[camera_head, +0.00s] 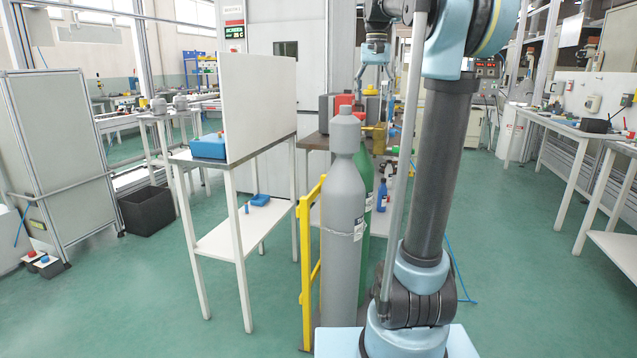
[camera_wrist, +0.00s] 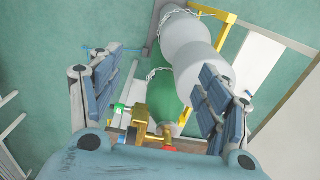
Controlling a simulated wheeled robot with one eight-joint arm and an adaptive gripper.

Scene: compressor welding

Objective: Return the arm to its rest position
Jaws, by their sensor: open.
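My arm rises at the right of the head view, and its upper part bends over toward the middle. My gripper (camera_head: 374,75) hangs at the upper middle with its fingers pointing down. In the wrist view my gripper (camera_wrist: 160,85) is open, its two fingers wide apart with nothing between them. Below it in the wrist view are a grey gas cylinder (camera_wrist: 192,52) and a green gas cylinder (camera_wrist: 166,92). In the head view the grey cylinder (camera_head: 343,215) stands upright left of my arm, with the green cylinder (camera_head: 366,200) partly hidden behind it.
A yellow frame (camera_head: 311,262) stands beside the cylinders. A white table (camera_head: 240,238) with a tall panel (camera_head: 260,92) and a blue box (camera_head: 209,146) is to the left. A black bin (camera_head: 146,210) sits on the floor. Benches line the right. Green floor is open on both sides.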

